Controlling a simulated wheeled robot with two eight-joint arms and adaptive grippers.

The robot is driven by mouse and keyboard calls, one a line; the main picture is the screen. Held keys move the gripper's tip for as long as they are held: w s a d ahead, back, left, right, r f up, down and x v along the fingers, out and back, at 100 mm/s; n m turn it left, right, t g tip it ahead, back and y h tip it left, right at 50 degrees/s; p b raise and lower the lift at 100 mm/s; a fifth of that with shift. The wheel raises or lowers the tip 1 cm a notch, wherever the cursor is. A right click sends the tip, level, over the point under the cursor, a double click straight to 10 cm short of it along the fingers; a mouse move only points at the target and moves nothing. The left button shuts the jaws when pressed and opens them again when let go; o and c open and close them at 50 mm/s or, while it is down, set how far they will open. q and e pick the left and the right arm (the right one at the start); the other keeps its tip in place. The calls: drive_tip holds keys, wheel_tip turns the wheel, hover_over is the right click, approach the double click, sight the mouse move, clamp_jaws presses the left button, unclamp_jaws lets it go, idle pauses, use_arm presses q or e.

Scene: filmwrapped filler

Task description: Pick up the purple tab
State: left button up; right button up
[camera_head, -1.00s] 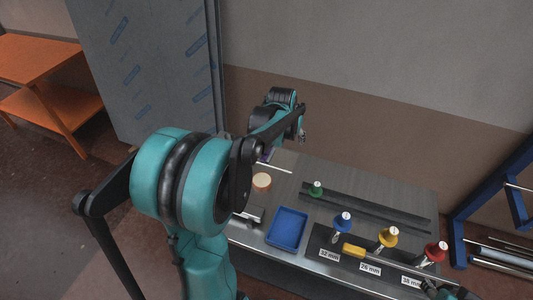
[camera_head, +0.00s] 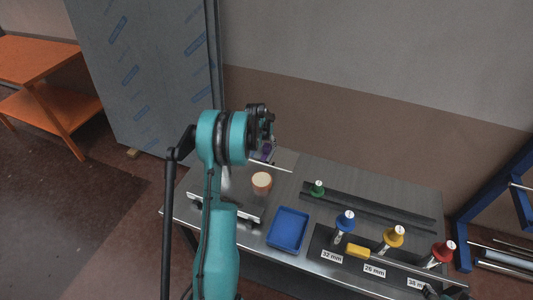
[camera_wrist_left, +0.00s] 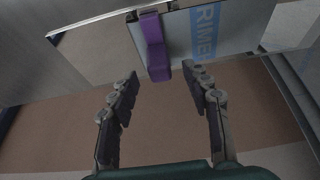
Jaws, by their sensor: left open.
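The purple tab (camera_wrist_left: 155,47) hangs at the edge of a film-wrapped panel with blue lettering in the left wrist view. In the head view a small purple patch, the tab (camera_head: 266,149), shows just below my left gripper (camera_head: 268,136). In the wrist view my left gripper (camera_wrist_left: 160,72) is open and empty. Its two fingers stand on either side of the tab's lower end, with a gap on each side. I cannot tell whether the tab lies between the fingertips in depth.
A large wrapped board (camera_head: 150,75) leans at the back left. An orange shelf (camera_head: 40,55) stands at far left.

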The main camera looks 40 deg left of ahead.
use_arm(q)
drive_tip(key=x, duration=0.2)
drive_tip(key=shift+w+f, duration=0.15)
drive_tip(key=shift+f, duration=0.25)
drive_tip(key=shift+r, duration=0.15)
drive_tip(key=shift+c, duration=1.2)
clamp_jaws()
